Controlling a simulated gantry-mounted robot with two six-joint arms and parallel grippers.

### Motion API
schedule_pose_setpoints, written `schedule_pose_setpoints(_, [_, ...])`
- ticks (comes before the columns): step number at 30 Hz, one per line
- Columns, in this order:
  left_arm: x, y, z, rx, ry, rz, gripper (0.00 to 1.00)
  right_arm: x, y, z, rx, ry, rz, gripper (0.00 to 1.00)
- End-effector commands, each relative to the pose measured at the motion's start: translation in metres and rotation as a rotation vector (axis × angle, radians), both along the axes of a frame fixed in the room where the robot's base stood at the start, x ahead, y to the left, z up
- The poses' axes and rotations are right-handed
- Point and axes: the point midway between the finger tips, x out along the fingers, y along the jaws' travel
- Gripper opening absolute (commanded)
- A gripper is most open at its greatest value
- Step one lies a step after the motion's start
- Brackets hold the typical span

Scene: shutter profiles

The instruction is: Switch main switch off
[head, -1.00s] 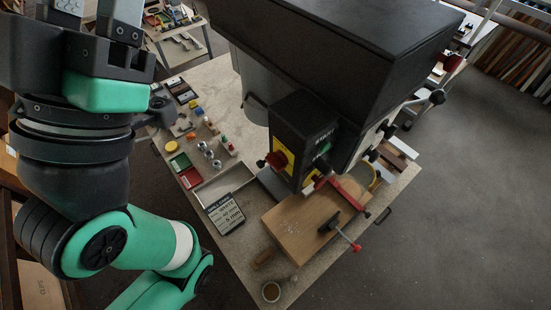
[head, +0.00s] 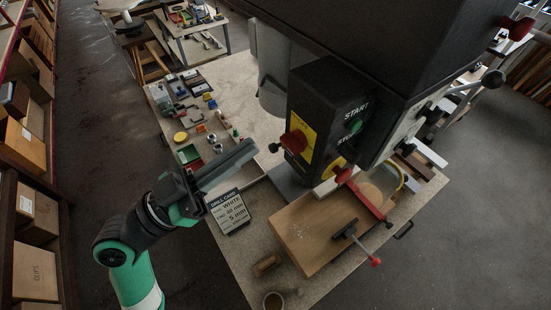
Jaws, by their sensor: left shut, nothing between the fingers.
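The main switch is a red rotary knob (head: 294,143) on a yellow plate, on the side of the black control box (head: 320,95) of a large drill machine. A green START button (head: 355,126) and a STOP label show on the box's front face. Which position the knob is in, I cannot tell. My left gripper (head: 252,149) is shut and empty. It points right, with its tips to the left of the knob in the picture and apart from it. My right gripper is not in view.
A wooden board (head: 310,235) with a red-handled clamp (head: 355,242) lies below the box. Small parts crowd the table's left side.

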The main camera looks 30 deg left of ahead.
Motion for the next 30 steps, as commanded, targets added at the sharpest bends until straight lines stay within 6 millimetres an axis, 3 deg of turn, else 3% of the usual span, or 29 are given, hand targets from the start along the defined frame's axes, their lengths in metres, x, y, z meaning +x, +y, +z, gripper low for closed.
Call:
schedule_pose_setpoints(1, [0.0, 0.011, -0.025, -0.011, 0.03, 0.028, 0.0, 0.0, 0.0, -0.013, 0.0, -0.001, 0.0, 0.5])
schedule_pose_setpoints(5, [0.0, 0.027, -0.044, -0.024, 0.062, 0.07, 0.0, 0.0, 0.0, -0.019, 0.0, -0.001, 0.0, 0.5])
schedule_pose_setpoints(19, [0.007, 0.026, -0.036, -0.024, 0.059, 0.074, 0.0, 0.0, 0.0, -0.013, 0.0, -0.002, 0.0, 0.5])
schedule_pose_setpoints(30, [0.064, -0.009, -0.01, -0.023, 0.06, 0.07, 0.0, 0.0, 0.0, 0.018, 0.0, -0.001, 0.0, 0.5])
